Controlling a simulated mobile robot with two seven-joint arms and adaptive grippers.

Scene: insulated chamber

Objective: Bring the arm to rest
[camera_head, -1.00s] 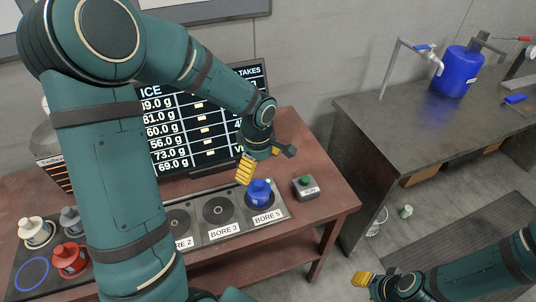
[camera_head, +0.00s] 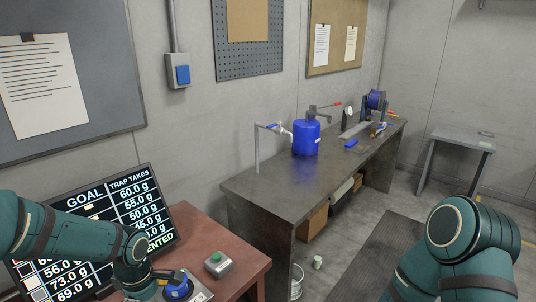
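My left arm reaches in from the left edge, low over the red-brown table (camera_head: 232,262). Its gripper (camera_head: 168,279) is small in view, close beside the blue capped object (camera_head: 179,288) at the bottom edge. I cannot tell whether its fingers touch the object or how far apart they are. My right arm shows at the lower right as thick teal links, bent, over the floor side. Its gripper is out of the picture.
A display board (camera_head: 110,228) stands on the red-brown table, with a grey box with a green button (camera_head: 217,263) to the right. A dark bench (camera_head: 265,190) holds a blue tank (camera_head: 306,138). A bucket (camera_head: 297,282) stands on the floor. A small table (camera_head: 462,143) is far right.

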